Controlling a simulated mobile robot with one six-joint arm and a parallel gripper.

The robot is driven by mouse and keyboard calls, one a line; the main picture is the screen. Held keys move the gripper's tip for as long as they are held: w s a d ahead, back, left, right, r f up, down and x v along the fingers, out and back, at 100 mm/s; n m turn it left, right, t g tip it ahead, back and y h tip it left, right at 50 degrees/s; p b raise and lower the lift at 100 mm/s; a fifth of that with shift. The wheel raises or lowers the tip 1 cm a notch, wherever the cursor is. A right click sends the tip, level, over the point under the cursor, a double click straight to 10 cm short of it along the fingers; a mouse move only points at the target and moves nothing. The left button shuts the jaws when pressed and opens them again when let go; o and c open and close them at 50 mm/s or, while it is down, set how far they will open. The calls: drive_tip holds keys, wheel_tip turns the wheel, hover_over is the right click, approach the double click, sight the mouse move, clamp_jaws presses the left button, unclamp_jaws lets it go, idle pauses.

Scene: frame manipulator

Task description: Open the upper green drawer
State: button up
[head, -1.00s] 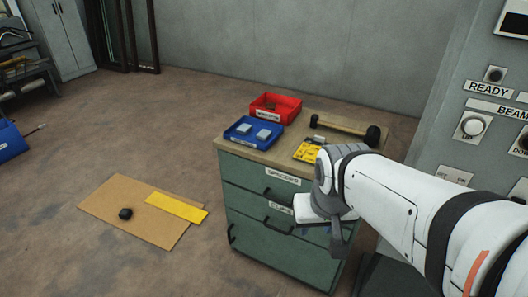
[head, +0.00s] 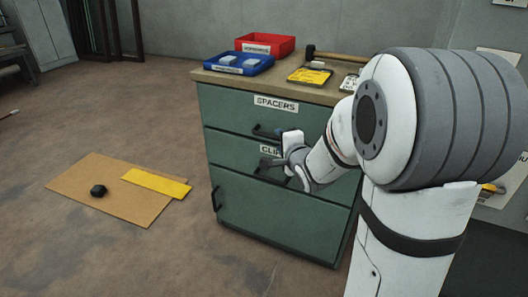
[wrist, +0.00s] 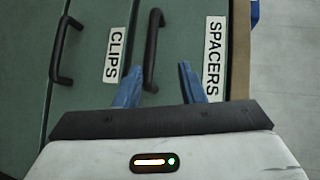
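The upper green drawer (head: 230,112), labelled SPACERS, is closed in the cabinet. Its dark bar handle (head: 264,132) is partly hidden by my gripper in the head view. In the wrist view, turned sideways, the upper handle (wrist: 152,45) runs up the picture between the CLIPS and SPACERS labels. My gripper (wrist: 160,80) has two blue fingers spread apart. The handle's near end shows between them in the picture; I see no contact, and the depth gap is unclear. In the head view my gripper (head: 272,162) is in front of the drawers.
The CLIPS drawer (head: 225,148) with its own handle (wrist: 65,50) is closed below. On the cabinet top are a red bin (head: 265,45), a blue bin (head: 238,63), a yellow item (head: 310,76) and a hammer. Cardboard (head: 105,195) lies on the floor; the floor left of the cabinet is mostly clear.

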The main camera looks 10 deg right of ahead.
sight(270, 138)
drive_tip(key=shift+m+t+y, duration=0.5)
drive_tip(key=shift+m, duration=0.1)
drive_tip(key=w+f+b, duration=0.1)
drive_tip(key=w, duration=0.1)
drive_tip(key=w+a+f+b, duration=0.1)
drive_tip(key=w, duration=0.2)
drive_tip(key=w+f+b, duration=0.1)
drive_tip(key=w+b, duration=0.1)
drive_tip(key=w, duration=0.1)
drive_tip(key=shift+a+f, duration=0.25)
drive_tip(key=shift+a, duration=0.15)
drive_tip(key=shift+w, duration=0.35)
drive_tip(key=shift+c, duration=0.4)
clamp_jaws()
